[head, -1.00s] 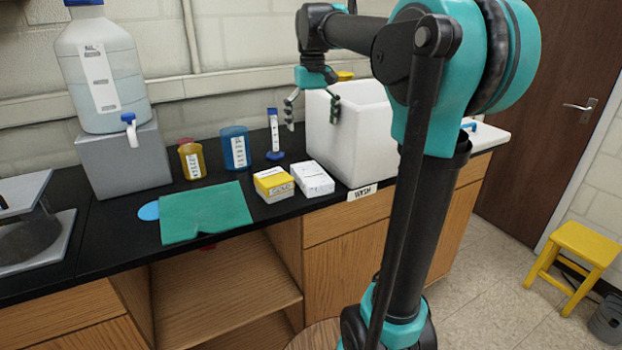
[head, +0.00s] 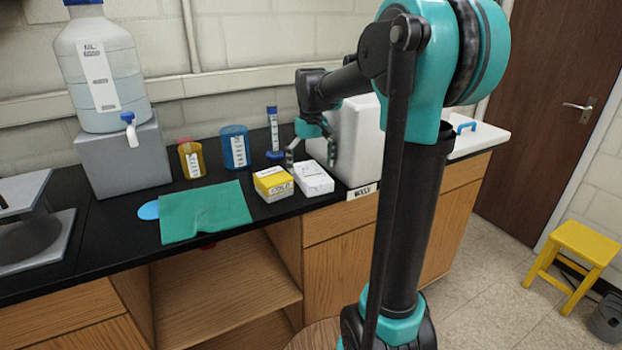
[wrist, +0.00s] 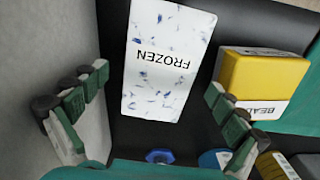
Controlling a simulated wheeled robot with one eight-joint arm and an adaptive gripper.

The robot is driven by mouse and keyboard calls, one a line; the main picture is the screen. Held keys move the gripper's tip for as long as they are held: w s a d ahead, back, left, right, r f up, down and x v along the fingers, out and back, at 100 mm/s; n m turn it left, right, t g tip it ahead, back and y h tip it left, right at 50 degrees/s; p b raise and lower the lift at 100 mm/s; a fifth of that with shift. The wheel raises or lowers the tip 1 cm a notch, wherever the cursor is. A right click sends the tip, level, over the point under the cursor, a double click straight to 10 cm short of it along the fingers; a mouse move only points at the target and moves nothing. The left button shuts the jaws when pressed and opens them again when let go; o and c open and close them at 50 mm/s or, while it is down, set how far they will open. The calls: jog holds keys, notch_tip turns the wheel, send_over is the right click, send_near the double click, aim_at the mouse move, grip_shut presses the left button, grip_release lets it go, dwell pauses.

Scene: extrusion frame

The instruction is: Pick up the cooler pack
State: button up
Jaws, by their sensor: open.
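The cooler pack (head: 314,181) is a white block lying on the black bench top beside a yellow-and-white box. In the wrist view the pack (wrist: 160,62) has blue specks and the word FROZEN, upside down, on its top. My gripper (head: 311,163) is open and empty, pointing down over the far part of the pack in the head view. In the wrist view the fingers of my gripper (wrist: 156,85) stand apart on either side of the pack's near end, with gaps at both sides. I cannot tell its exact height above the pack.
The yellow-and-white box (head: 273,184) sits close left of the pack. A large white container (head: 358,135) stands close on its right. A blue-capped tube (head: 273,132), a blue beaker (head: 234,148) and an amber jar (head: 190,160) stand behind. A green cloth (head: 205,211) lies left.

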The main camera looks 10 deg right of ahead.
jog(key=shift+f, duration=0.5)
jog(key=c, duration=1.6)
jog(key=shift+o, duration=0.2)
jog(key=shift+r, duration=0.1)
